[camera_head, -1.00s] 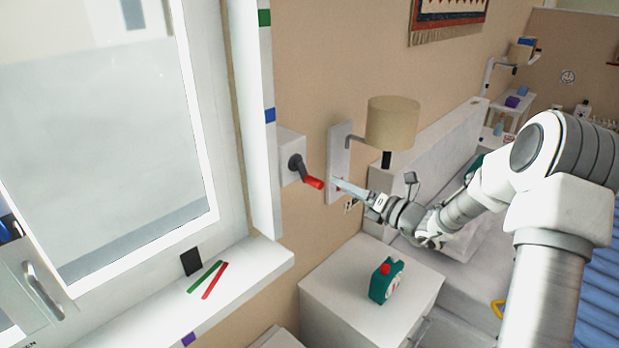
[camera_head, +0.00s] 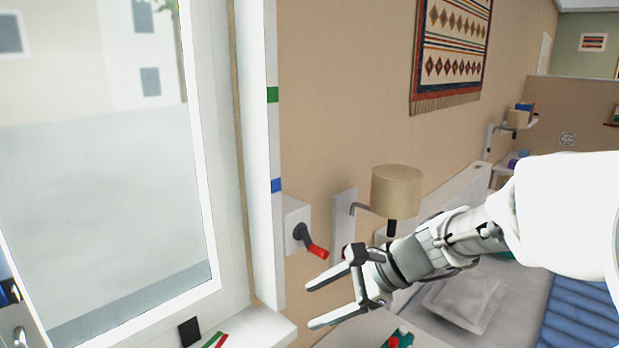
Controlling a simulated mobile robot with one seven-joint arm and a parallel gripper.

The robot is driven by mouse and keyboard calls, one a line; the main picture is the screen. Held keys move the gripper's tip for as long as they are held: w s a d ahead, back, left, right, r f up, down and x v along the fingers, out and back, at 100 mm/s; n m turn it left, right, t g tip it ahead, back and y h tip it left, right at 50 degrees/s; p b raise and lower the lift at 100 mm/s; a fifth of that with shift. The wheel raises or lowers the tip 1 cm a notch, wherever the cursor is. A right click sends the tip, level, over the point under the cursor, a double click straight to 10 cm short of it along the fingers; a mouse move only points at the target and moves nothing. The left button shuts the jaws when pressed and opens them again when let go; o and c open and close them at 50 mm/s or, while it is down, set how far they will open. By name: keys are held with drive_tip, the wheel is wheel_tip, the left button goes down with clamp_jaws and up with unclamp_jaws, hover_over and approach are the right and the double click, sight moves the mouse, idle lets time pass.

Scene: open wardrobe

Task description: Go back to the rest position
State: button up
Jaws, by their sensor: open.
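My gripper (camera_head: 312,306) is open and empty, with its two fingers pointing left. It hangs in front of the wall, below the crank with the red handle (camera_head: 318,251). A gap shows between the fingertips and the window sill. My arm (camera_head: 560,215) reaches in from the right edge and hides part of the bed and the nightstand.
A wall lamp (camera_head: 397,192) stands out from the wall just above my gripper. The window frame (camera_head: 262,150) is at left, with the white sill (camera_head: 262,330) below it. The blue bed cover (camera_head: 590,310) is at right.

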drive_tip(key=s+d+r+n+t+h, duration=0.2)
drive_tip(key=s+d+n+h, duration=0.7)
drive_tip(key=s+n, duration=0.6)
drive_tip(key=shift+s+d+r+n+t, duration=0.2)
drive_tip(key=shift+s+d+n+t, duration=0.15)
drive_tip(key=shift+d, duration=0.85)
drive_tip(key=shift+c, duration=0.3)
